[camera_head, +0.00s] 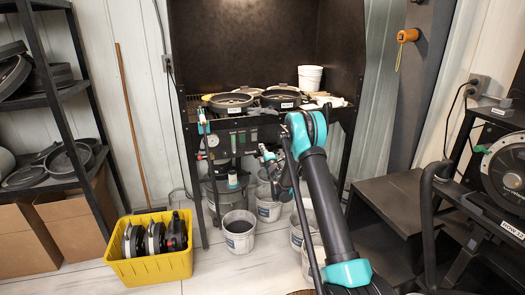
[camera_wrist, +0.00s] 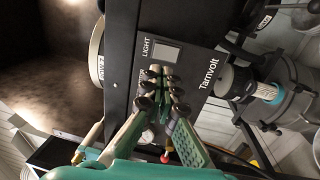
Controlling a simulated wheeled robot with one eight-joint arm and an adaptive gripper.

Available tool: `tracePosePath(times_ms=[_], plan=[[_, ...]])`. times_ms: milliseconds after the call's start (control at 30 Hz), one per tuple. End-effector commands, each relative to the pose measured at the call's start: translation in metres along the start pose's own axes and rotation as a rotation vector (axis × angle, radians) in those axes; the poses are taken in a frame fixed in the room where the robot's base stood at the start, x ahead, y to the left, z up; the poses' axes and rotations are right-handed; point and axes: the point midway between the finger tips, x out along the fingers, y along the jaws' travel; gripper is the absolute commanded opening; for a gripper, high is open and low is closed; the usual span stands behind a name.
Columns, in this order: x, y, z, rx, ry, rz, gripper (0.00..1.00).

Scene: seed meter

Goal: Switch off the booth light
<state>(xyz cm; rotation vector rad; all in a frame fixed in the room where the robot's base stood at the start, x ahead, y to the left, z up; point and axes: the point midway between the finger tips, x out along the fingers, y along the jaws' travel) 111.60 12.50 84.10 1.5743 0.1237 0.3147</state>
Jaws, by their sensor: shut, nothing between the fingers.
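The black booth (camera_head: 262,45) stands in the middle of the head view, with a control panel along its front edge. In the wrist view the panel (camera_wrist: 195,50) has a grey square switch (camera_wrist: 166,53) beside the word LIGHT. My gripper (camera_wrist: 162,76) is shut and empty, its fingertips close to this switch; I cannot tell whether they touch it. In the head view my gripper (camera_head: 268,155) is small, in front of the panel and partly behind my arm. A bright patch shows inside the booth at the wrist view's upper left.
Round plates (camera_head: 230,101) and a white bucket (camera_head: 310,77) are on the booth shelf. Several buckets (camera_head: 239,232) stand below. A yellow crate (camera_head: 150,268) is on the floor at left. A black rack (camera_head: 62,100) stands left, and dark steps (camera_head: 395,205) at right.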

Motion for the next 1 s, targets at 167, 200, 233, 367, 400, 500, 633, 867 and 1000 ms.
tracePosePath(times_ms=[167, 200, 233, 367, 400, 500, 633, 867, 1000], plan=[[0.037, 0.0, 0.0, 0.001, 0.0, 0.0, 0.0], [0.045, -0.001, 0.0, 0.0, 0.0, 0.0, 0.0], [0.05, -0.001, 0.0, 0.0, 0.0, 0.0, 0.0], [0.072, -0.001, -0.001, 0.001, 0.001, 0.0, 0.0], [0.078, 0.0, -0.001, 0.001, 0.001, 0.0, 0.0], [0.089, 0.0, -0.001, 0.0, 0.001, 0.0, 0.0], [0.098, 0.0, -0.001, 0.0, 0.001, 0.0, 0.0], [0.1, 0.0, -0.001, 0.0, 0.0, 0.0, 0.0], [0.1, 0.0, -0.001, 0.0, 0.0, 0.0, 0.0]])
